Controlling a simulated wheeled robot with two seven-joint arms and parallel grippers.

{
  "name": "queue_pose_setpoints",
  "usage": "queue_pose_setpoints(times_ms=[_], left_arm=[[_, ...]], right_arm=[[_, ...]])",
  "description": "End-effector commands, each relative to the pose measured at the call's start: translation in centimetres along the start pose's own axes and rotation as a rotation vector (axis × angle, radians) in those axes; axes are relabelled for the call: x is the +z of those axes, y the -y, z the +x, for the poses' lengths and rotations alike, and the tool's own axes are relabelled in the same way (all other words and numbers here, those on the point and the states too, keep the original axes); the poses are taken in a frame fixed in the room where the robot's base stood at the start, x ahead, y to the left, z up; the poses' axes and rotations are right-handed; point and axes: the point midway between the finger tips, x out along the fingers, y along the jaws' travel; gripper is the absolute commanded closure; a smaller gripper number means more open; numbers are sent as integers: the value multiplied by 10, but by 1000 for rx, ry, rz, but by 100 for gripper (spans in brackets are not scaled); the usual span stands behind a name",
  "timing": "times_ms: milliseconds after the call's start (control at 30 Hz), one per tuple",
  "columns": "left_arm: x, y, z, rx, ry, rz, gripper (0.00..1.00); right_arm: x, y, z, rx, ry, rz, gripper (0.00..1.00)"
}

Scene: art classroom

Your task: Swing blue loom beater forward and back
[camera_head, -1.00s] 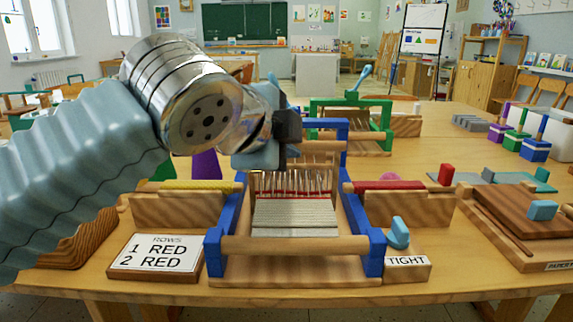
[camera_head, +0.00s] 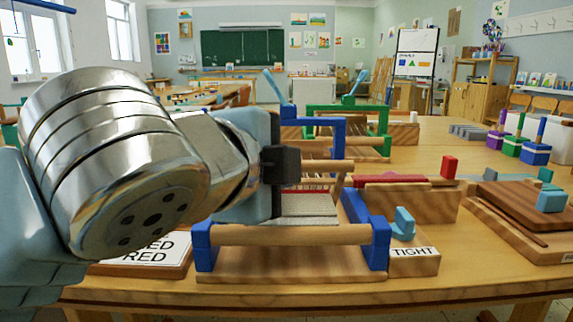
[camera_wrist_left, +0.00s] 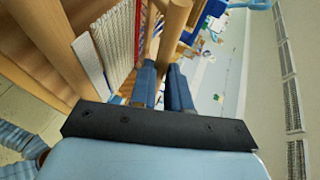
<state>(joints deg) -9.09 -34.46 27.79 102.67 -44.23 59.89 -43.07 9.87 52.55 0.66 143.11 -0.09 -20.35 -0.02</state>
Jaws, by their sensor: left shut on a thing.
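The blue loom (camera_head: 377,243) stands on the table in front of me, with blue posts, wooden bars and pale cloth (camera_head: 308,207) between them. Its wooden beater bar (camera_head: 334,167) runs crosswise above the cloth. My left gripper (camera_head: 282,168) reaches over the loom from the left and covers the bar's left part. In the left wrist view, the two blue fingers (camera_wrist_left: 162,82) are closed around the round wooden bar (camera_wrist_left: 173,35), with red threads and white cloth (camera_wrist_left: 88,62) beside it. My right gripper is not in view.
A "TIGHT" block (camera_head: 414,254) with a light-blue lever (camera_head: 403,222) stands right of the loom. A row sign (camera_head: 155,252) is partly behind my left arm. A green loom (camera_head: 385,122) stands behind, and wooden boards (camera_head: 510,205) lie at the right.

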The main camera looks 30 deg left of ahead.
Motion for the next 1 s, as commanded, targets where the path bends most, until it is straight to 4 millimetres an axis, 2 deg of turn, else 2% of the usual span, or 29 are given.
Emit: queue_pose_setpoints(times_ms=[33,367,400,533,1000], left_arm=[[0,-15,5,40,9,2,100],[-1,-16,4,39,7,3,100],[-1,-16,4,39,7,3,77],[-1,-16,4,38,7,4,58],[0,-12,3,32,7,4,58]], right_arm=[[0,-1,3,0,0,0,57],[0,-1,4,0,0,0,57],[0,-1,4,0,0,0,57],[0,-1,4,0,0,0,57],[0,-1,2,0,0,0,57]])
